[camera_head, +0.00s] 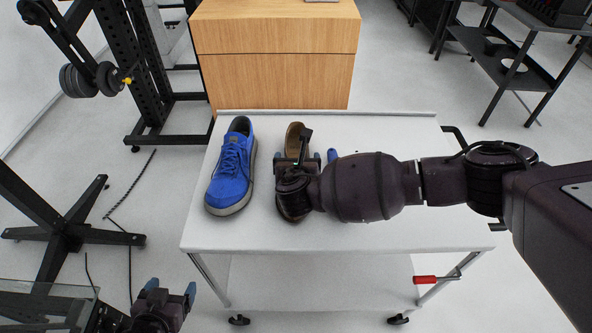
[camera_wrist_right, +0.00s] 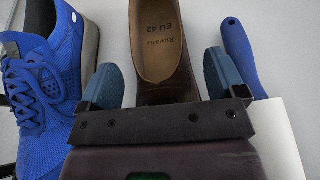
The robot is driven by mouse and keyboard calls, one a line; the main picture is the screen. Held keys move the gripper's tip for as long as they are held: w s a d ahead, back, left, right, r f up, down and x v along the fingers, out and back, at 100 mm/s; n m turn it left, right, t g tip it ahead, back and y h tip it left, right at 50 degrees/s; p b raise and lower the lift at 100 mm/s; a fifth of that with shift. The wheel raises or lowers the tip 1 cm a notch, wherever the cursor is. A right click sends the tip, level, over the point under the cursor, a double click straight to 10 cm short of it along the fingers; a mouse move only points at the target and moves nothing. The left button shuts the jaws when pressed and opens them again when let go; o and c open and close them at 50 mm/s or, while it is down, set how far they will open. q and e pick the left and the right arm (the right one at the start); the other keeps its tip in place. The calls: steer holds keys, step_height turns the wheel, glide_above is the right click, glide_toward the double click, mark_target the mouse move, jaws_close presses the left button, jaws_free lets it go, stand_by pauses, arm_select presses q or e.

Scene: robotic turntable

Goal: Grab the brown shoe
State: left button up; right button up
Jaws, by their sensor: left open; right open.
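The brown shoe (camera_head: 294,131) stands on the white cart, partly hidden under my right gripper and wrist in the head view. The right wrist view shows its open heel and tan insole (camera_wrist_right: 163,40) with printed text. My right gripper (camera_head: 298,160) is open above the shoe. Its blue fingertips (camera_wrist_right: 164,76) lie on either side of the shoe in the right wrist view, with gaps on both sides. I cannot tell whether the fingers are below the shoe's rim. My left gripper (camera_head: 171,289) is open and empty at the lower left, away from the cart.
A blue shoe (camera_head: 231,168) stands left of the brown one. A blue-handled tool (camera_wrist_right: 238,50) with a pale flat part lies close on the right. The white cart top (camera_head: 400,135) is clear at the far right. A wooden cabinet (camera_head: 278,60) stands behind.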

steer(key=c, duration=1.4)
steer(key=shift+c, duration=0.6)
steer(key=shift+r, duration=0.1)
